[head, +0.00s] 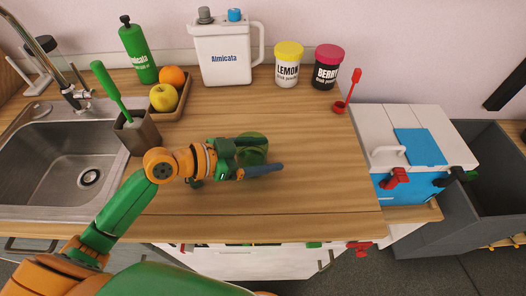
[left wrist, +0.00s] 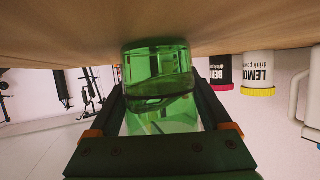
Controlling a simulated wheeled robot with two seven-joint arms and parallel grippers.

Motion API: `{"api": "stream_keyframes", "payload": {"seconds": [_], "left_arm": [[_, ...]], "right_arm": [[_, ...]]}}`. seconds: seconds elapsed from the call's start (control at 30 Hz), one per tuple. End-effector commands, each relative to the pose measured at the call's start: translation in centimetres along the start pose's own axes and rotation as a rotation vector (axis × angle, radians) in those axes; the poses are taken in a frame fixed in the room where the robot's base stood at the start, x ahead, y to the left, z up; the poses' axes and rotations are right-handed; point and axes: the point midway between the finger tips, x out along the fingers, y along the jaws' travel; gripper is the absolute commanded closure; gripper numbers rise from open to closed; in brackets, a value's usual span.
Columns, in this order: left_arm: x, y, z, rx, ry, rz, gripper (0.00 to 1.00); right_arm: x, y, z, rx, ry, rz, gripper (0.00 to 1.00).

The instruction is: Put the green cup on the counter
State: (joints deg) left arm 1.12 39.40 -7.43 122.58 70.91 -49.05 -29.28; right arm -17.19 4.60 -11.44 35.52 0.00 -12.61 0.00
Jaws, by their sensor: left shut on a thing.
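The green cup (head: 252,148) is see-through and is at the middle of the wooden counter (head: 310,185) in the head view. My left gripper (head: 262,158) reaches it from the left and is shut on it. In the left wrist view the green cup (left wrist: 158,75) sits between the two fingers, with the picture upside down. Its base is close to or touching the counter (left wrist: 225,25); I cannot tell which. My right gripper does not show in the views.
A sink (head: 60,160) and a brush holder (head: 137,132) stand at the left. A fruit tray (head: 184,100), a white jug (head: 224,60), a lemon jar (head: 287,68) and a berry jar (head: 326,70) line the back. The counter's front right is clear.

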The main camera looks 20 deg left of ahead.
Motion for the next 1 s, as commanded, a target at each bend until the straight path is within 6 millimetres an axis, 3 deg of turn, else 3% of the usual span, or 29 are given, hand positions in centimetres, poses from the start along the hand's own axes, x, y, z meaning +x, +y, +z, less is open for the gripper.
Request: {"api": "stream_keyframes", "payload": {"seconds": [0.03, 0.07, 0.1, 0.57, 1.0], "left_arm": [[0.1, 0.0, 0.3, 0.000, 0.000, 0.000, 0.81], [0.1, 0.0, 0.2, 0.000, 0.000, 0.000, 0.10], [0.1, 0.0, 0.1, 0.000, 0.000, 0.000, 0.00], [-0.6, -0.1, 0.0, -0.001, -0.001, -0.002, 0.00], [-8.2, 0.0, 0.2, -0.006, -0.002, 0.000, 0.00]], "right_arm": [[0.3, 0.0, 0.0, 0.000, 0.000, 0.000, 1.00], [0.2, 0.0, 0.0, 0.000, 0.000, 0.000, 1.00], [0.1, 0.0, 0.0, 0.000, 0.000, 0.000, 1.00], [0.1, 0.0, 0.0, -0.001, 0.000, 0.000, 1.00], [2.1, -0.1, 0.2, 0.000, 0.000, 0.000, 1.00]]}}
